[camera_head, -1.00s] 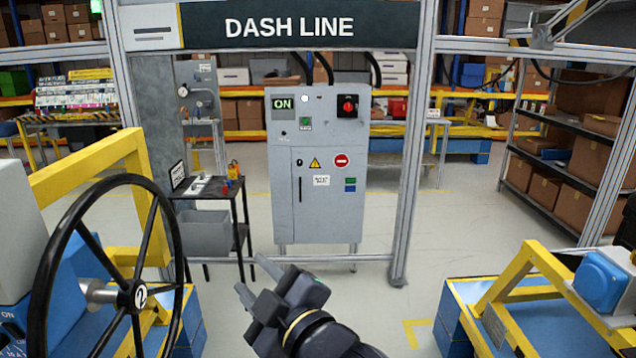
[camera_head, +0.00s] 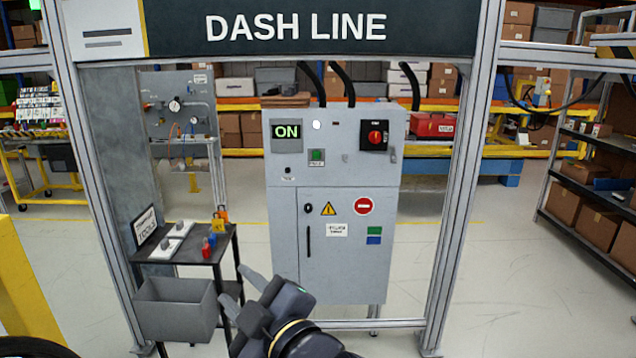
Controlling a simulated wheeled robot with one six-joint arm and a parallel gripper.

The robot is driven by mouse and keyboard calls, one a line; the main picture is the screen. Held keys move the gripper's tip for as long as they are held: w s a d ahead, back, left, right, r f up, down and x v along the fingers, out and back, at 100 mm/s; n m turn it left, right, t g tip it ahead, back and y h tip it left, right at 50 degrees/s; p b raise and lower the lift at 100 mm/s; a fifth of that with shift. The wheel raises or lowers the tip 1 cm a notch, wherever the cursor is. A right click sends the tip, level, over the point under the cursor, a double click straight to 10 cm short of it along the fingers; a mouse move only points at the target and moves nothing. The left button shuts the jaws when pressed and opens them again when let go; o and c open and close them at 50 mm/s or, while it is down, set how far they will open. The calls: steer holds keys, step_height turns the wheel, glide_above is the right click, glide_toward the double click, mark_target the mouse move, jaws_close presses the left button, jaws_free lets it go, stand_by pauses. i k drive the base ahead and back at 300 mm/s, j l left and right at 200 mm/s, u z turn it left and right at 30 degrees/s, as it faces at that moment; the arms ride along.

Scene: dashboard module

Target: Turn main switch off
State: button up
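The main switch (camera_head: 375,137) is a red rotary knob on a black plate, at the upper right of the grey electrical cabinet (camera_head: 340,250). A display (camera_head: 287,131) at the cabinet's upper left reads "ON" in green. A white lamp (camera_head: 316,125) beside it looks lit. My gripper (camera_head: 234,289) is at the bottom centre, in front of the cabinet's lower left in the picture and well short of the switch. Its two fingers are apart with nothing between them. The switch is not hidden.
A frame with a "DASH LINE" sign (camera_head: 295,27) spans above, its right post (camera_head: 462,180) beside the cabinet. A black side table (camera_head: 190,256) with padlocks and a grey bin (camera_head: 176,308) stands left. Shelves with boxes (camera_head: 595,190) stand right. Floor right of the cabinet is clear.

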mark_target(375, 136)
steer(key=i+z, duration=0.25)
steer(key=i, duration=0.3)
steer(key=i+z, duration=0.2)
steer(key=i, duration=0.4)
steer(key=i+j+z, duration=0.25)
steer(key=i, duration=0.3)
steer(key=i+z, duration=0.25)
steer(key=i+j+z, duration=0.1)
steer(key=i+z, duration=0.15)
steer(key=i, duration=0.15)
